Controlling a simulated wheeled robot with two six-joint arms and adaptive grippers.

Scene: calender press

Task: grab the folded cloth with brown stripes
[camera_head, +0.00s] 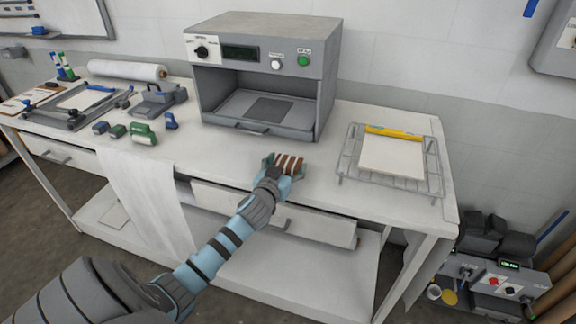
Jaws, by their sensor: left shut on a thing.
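The folded cloth with brown stripes (290,163) shows in the head view at the front of the white table, just below the grey press. My left gripper (283,165) is shut on the cloth. The gripper covers part of the cloth, so I cannot tell whether the cloth rests on the tabletop or hangs just above it. My right gripper is out of view.
The grey press (264,75) stands behind the cloth. A wire rack (350,165) with a pale sheet and a yellow-edged piece is to the right. Small blocks, a hole punch-like tool (158,98) and a paper roll (127,70) are left. A drawer (300,218) stands partly open below.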

